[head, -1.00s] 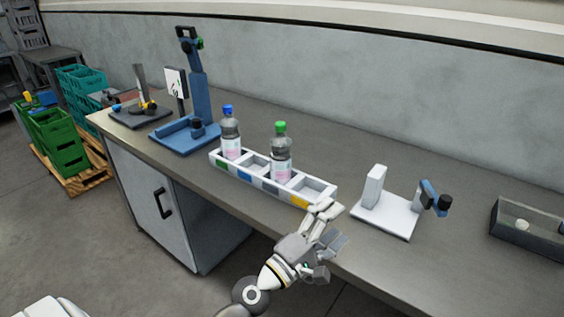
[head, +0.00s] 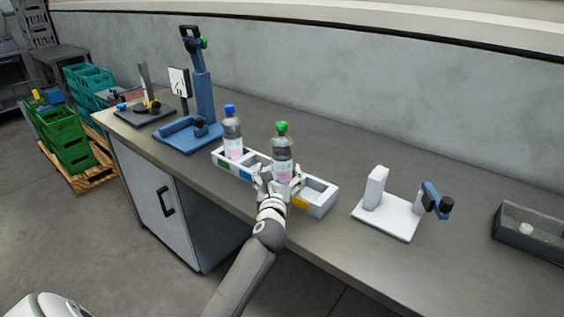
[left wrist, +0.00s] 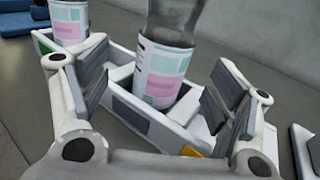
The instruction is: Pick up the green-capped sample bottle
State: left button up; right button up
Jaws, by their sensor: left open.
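The green-capped sample bottle (head: 282,150) stands upright in a compartment of the white rack (head: 321,206) on the bench. In the left wrist view the bottle (left wrist: 163,65) shows its lower body and pink and teal label, with its cap out of view. My left gripper (head: 280,181) is open at the front of the rack. In the left wrist view its two fingers (left wrist: 160,90) stand left and right of the bottle with gaps on both sides. My right gripper is not in view.
A blue-capped bottle (head: 232,134) stands at the rack's left end. A blue press-like stand (head: 203,105) is behind left. A white fixture (head: 388,215) stands to the right, and a dark open box (head: 530,238) farther right. Bare bench lies behind the rack.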

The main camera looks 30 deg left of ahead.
aim_at(281, 166)
pick_arm(q)
jog(key=shift+d+x, duration=0.15)
jog(key=shift+x, duration=1.55)
jog(key=shift+d+x, duration=0.1)
jog(key=shift+x, duration=1.65)
jog(key=shift+w, duration=0.15)
jog(key=c, duration=1.4)
jog(key=shift+r, duration=0.1)
jog(key=shift+c, duration=0.6)
jog(key=shift+r, duration=0.1)
